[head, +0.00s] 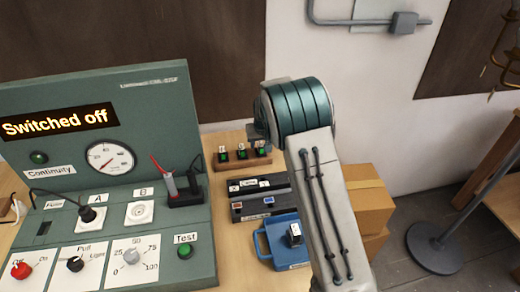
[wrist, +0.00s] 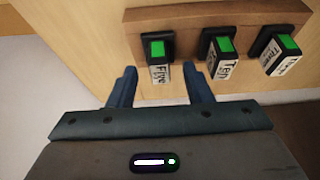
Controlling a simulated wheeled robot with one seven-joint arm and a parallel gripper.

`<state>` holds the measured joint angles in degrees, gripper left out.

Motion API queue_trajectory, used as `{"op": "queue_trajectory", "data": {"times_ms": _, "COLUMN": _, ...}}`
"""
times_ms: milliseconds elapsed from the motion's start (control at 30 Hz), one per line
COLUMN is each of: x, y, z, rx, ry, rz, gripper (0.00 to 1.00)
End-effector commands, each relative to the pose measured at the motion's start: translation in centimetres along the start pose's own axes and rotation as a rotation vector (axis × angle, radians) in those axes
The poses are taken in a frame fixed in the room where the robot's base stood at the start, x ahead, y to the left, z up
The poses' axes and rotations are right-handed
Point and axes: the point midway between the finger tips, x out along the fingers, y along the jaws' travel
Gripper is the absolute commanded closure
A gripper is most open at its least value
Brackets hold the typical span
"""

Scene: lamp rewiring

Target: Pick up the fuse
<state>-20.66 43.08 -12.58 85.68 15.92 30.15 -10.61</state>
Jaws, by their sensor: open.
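Three black fuses with green faces and white labels stand in a row on a wooden rack. In the wrist view they are the left fuse (wrist: 160,52), its label reading like "Five", the middle fuse (wrist: 218,50) reading like "Ten", and the right fuse (wrist: 282,50), its label hard to read. The wooden rack (wrist: 185,20) also shows in the head view (head: 244,162). My gripper (wrist: 160,86) is open and empty. Its fingertips lie either side of the left fuse's label in the picture, apart from it. In the head view my arm hides the fingers.
A green test console (head: 150,95) reads "Switched off". A dark compartment box (head: 258,212) and a blue tray (head: 263,246) holding a small dark labelled piece (head: 295,235) stand before the rack. Cardboard boxes (head: 368,208) are at the right. A lamp stand (head: 437,250) stands farther right.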

Motion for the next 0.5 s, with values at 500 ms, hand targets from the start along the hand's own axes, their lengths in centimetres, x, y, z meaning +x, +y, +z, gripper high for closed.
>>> {"op": "queue_trajectory", "data": {"times_ms": 500, "x": 2.5, "y": 0.0, "z": -0.1, "rx": 0.0, "ry": 0.0, "rz": 0.001, "gripper": 0.55}}
